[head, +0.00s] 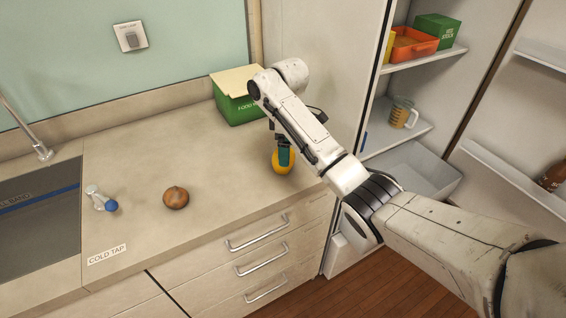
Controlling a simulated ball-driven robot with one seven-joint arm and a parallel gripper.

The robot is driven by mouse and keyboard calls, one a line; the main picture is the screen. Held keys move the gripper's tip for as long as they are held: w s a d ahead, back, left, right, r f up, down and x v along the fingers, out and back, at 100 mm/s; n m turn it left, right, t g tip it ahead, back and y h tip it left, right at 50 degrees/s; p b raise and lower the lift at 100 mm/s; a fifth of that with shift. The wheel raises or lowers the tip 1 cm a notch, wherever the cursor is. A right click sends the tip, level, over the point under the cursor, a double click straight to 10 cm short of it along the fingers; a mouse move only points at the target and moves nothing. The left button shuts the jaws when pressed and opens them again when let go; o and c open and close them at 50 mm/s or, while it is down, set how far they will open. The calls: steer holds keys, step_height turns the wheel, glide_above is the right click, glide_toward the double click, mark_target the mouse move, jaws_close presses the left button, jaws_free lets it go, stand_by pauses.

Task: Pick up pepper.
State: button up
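A yellow, rounded pepper (279,167) sits on the countertop near its front right edge, in front of the green box. My gripper (284,154) points down at it from above. One teal finger overlaps the upper part of the pepper in the picture. The other finger is not clearly visible, so I cannot tell whether the fingers are apart or pressed on the pepper. The pepper appears to be at counter height.
The sink (35,215) is at far left. A green food box (238,108) stands behind my gripper. An open shelf cabinet (410,140) is at right.

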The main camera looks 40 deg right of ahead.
steer(key=shift+s+a+f+p, duration=0.1)
steer(key=shift+a+f+p, duration=0.1)
steer(key=shift+f, duration=0.9)
steer(key=shift+s+a+f+p, duration=0.1)
steer(key=shift+f+p, duration=0.05)
steer(key=shift+f, duration=0.9)
steer(key=c, duration=1.2)
steer(key=shift+c, duration=0.2)
steer(key=shift+r, duration=0.1)
steer(key=shift+r, duration=0.35)
steer(key=r, duration=0.3)
steer(key=shift+s+r, duration=0.2)
steer(key=shift+s, duration=0.05)
steer(key=shift+s+a+r+p, duration=0.2)
steer(key=shift+s+r+p, duration=1.15)
steer(key=shift+s, duration=0.9)
steer(key=shift+s+a+r+p, duration=0.15)
steer(key=shift+s+r+p, duration=1.2)
steer(key=shift+s, duration=0.9)
steer(key=shift+s+a+r+p, duration=0.2)
steer(key=shift+s+r+p, duration=0.85)
steer(key=shift+s+r, duration=0.9)
